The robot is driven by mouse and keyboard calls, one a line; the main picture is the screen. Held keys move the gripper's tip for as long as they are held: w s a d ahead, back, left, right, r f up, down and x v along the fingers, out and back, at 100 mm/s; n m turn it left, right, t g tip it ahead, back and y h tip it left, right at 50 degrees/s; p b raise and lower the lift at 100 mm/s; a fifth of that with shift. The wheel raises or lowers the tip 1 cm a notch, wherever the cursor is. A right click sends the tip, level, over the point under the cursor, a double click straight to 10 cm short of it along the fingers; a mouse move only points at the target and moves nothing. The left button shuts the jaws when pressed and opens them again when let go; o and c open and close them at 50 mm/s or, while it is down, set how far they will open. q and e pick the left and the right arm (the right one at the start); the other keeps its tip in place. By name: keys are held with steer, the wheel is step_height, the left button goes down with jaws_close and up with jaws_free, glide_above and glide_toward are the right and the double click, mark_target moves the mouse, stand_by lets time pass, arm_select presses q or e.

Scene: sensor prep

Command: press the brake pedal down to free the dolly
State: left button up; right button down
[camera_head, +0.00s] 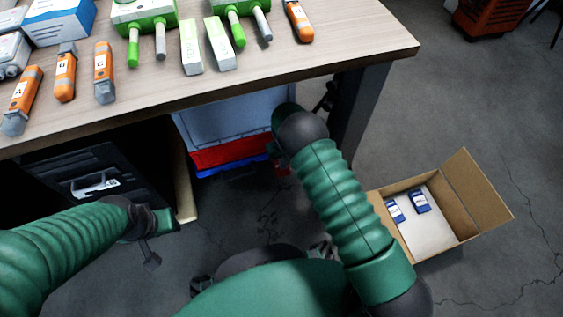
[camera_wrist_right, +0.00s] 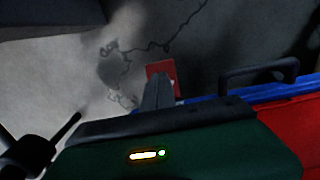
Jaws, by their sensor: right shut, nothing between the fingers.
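The brake pedal (camera_wrist_right: 161,69) is a small red plate low over the floor in the right wrist view. The dolly (camera_wrist_right: 215,107) is a blue frame just right of it, bearing a red crate (camera_wrist_right: 297,125). In the head view the dolly (camera_head: 222,170) shows as a blue edge under the table. My right gripper (camera_wrist_right: 158,92) is shut and empty, its grey fingertips at the pedal's near edge; I cannot tell whether they touch. In the head view my right arm largely hides this gripper. My left gripper (camera_head: 150,253) hangs low at left, its fingers unclear.
The table (camera_head: 340,45) holds orange devices, green units and white boxes above. Its dark leg (camera_head: 358,115) stands right of my arm. A black drawer cabinet (camera_head: 95,175) is under the left side. An open cardboard box (camera_head: 465,221) with blue packets sits on the floor at right.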

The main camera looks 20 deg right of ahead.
step_height(320, 180, up, 5)
steer(key=p, duration=0.3)
steer(key=shift+p, duration=0.4)
